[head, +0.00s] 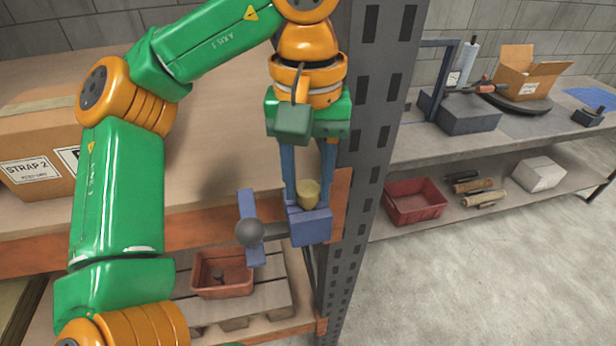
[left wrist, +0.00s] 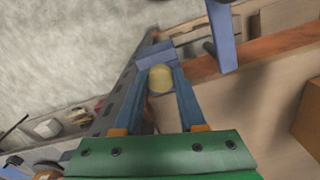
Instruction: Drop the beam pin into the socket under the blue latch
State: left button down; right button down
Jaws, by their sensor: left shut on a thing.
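My left gripper (head: 308,200) is shut on the yellowish beam pin (head: 309,194), a short cylinder between its two blue fingers. The left wrist view shows the pin (left wrist: 160,80) between the same fingers. Just below the pin, a blue block (head: 311,227) sits by the front of the grey rack post; its opening is hidden. The fingertips look close to the block, and I cannot tell whether the pin touches it. Left of it stands a blue upright bar (head: 247,205) with a dark round knob (head: 249,233) and a dark arm towards the block. My right gripper is out of view.
The perforated grey rack post (head: 368,130) stands right beside my gripper, with an orange beam (head: 200,230) to its left. A cardboard box (head: 40,130) stands on the upper shelf. A red bin (head: 222,272) sits below. Open floor (head: 470,290) lies right.

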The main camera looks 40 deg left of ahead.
aim_at(307, 190)
pick_arm(q)
jog(key=shift+f, duration=0.25)
jog(key=shift+c, duration=2)
grip_release()
jog(key=shift+r, duration=0.1)
notch_tip(307, 190, up, 7)
jog(key=p, duration=0.4)
jog(key=shift+f, duration=0.2)
jog(key=shift+s+r, duration=0.1)
jog(key=shift+r, duration=0.2)
jog(key=shift+f, duration=0.1)
